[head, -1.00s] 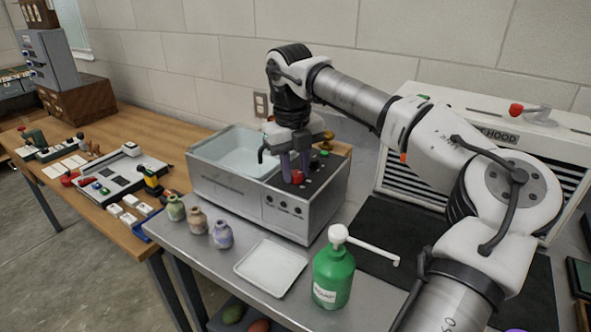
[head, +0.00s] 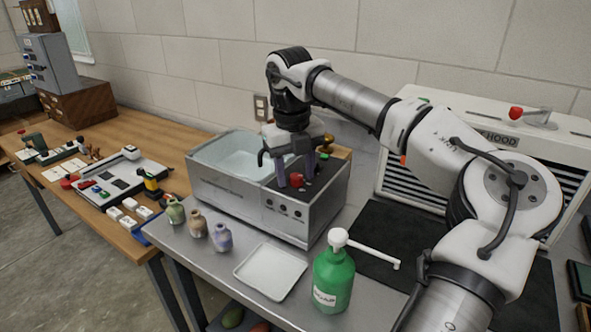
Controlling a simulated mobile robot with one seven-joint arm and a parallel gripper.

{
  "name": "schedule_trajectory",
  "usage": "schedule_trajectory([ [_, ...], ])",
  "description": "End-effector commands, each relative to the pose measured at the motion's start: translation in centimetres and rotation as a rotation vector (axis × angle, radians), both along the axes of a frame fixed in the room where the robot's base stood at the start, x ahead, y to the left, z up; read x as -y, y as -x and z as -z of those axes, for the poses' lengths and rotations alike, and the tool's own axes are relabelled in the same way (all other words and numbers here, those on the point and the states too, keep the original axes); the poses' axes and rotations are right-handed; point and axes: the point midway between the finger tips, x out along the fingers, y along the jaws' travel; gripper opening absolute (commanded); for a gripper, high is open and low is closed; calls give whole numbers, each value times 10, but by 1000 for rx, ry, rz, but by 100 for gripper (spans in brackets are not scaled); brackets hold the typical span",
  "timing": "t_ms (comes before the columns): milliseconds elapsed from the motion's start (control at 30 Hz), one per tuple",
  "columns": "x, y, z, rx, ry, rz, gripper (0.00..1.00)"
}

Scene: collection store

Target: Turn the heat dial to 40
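The silver bath unit (head: 232,198) stands on the grey bench with a clear-walled basin at its left and a dark control panel at its right. A red knob (head: 297,180) sits on that panel; I cannot read any label, number or pointer, so I cannot tell its setting. My gripper (head: 296,168) points down over the panel. Its two purplish fingers stand apart, low at the red knob, which shows between and in front of them. Whether they touch it is not clear. The fingers partly hide the panel.
A brass-coloured knob (head: 327,141) stands just behind my gripper. Several small vases (head: 197,222), a white tray (head: 270,269) and a green soap bottle (head: 334,277) stand in front of the unit. A fume hood (head: 490,139) is at the right.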

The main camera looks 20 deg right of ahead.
Motion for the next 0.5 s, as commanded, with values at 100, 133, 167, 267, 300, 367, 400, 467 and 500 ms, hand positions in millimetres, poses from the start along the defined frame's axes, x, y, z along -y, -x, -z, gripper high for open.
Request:
schedule_trajectory([
  [100, 0, 0, 0, 0, 0, 0, 48],
  [133, 0, 0, 0, 0, 0, 0, 48],
  [167, 0, 0, -1, 0, 0, 0, 48],
  [267, -1, 0, -9, 1, 1, -1, 48],
  [300, -1, -1, -15, 2, 1, -1, 48],
  [367, -2, -1, -25, 3, 1, 0, 48],
  [400, -2, -1, -34, 3, 2, 1, 48],
  [467, -3, -1, -48, 3, 1, 1, 48],
  [500, -4, 0, -58, 4, 2, 0, 48],
])
